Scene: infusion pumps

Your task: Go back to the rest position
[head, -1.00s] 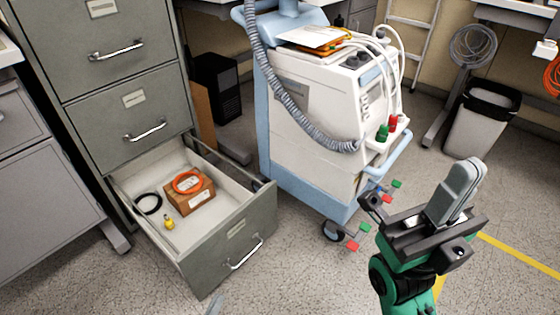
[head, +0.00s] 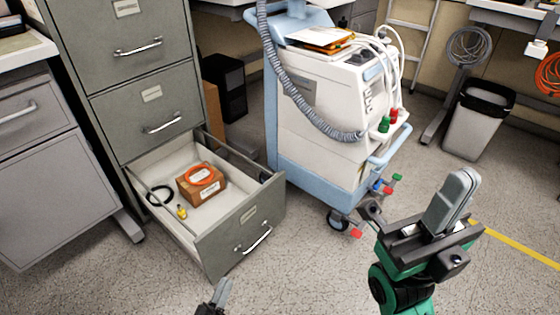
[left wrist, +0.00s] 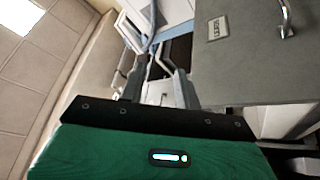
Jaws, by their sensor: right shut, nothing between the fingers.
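My right gripper (head: 462,182), with grey fingers on a black and green body, is at the right of the head view. It is shut and empty, held up in front of the floor. Only the dark tip of my left gripper (head: 222,292) shows at the bottom edge of the head view, in front of the open drawer. In the left wrist view, the two fingers of my left gripper (left wrist: 154,62) stand apart with a gap between them and nothing held. The rest of the left arm is hidden in the head view.
An open drawer (head: 232,238) juts from the grey filing cabinet (head: 130,85), holding a cardboard box (head: 205,190) with an orange ring. A white and blue machine cart (head: 315,95) stands behind my right gripper. A bin (head: 478,125) is at the back right. Front floor is clear.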

